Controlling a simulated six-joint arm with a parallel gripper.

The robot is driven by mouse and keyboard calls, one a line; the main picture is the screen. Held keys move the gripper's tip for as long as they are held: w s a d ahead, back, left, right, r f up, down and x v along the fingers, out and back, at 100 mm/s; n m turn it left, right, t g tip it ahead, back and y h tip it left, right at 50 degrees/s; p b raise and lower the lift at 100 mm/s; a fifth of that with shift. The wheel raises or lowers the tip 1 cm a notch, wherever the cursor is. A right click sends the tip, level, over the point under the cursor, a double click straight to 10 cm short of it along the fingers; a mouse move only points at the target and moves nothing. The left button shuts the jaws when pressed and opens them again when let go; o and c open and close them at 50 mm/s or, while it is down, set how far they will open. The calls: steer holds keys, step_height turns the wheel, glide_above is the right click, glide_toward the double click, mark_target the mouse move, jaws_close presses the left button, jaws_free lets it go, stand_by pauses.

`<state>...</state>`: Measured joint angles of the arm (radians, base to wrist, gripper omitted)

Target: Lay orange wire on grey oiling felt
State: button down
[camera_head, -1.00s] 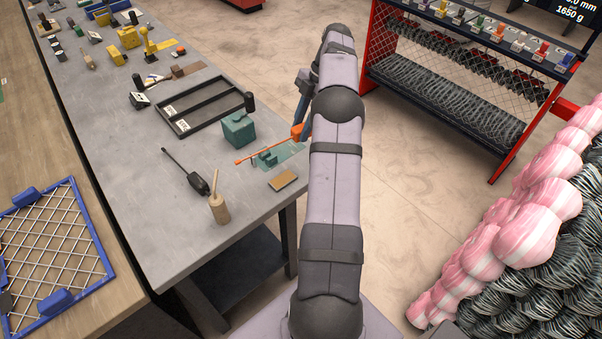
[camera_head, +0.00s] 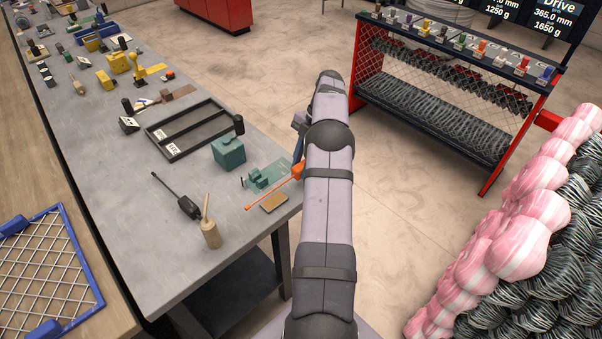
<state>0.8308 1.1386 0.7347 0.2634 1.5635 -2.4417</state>
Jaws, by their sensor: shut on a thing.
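The orange wire (camera_head: 268,194) is a thin, straight, slanting line with a small knob at its left end. It passes between the teal fixture and a small tan pad (camera_head: 273,203) near the bench's right edge. Whether it touches anything below is unclear. My gripper (camera_head: 298,170) is at the wire's right end, beside an orange part, and is shut on the wire. My arm partly hides the gripper, and the fingertips are hard to make out. No pad looks clearly grey; I cannot tell whether the tan pad is the oiling felt.
A teal flat fixture (camera_head: 262,177) lies just behind the wire, with a teal block (camera_head: 228,151) to its left. A black frame (camera_head: 190,130) lies farther back. Bare bench (camera_head: 110,190) lies further left.

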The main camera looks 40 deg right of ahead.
steer(key=shift+f+p, duration=0.7)
steer(key=shift+f, duration=1.3)
steer(key=shift+f, duration=0.1)
steer(key=c, duration=1.5)
jaws_free()
steer(key=shift+o, duration=0.2)
steer(key=p+v, duration=0.2)
steer(key=v, duration=0.3)
steer(key=shift+r, duration=0.4)
steer(key=shift+p+v, duration=0.95)
steer(key=shift+p, duration=0.1)
steer(key=shift+s, duration=0.1)
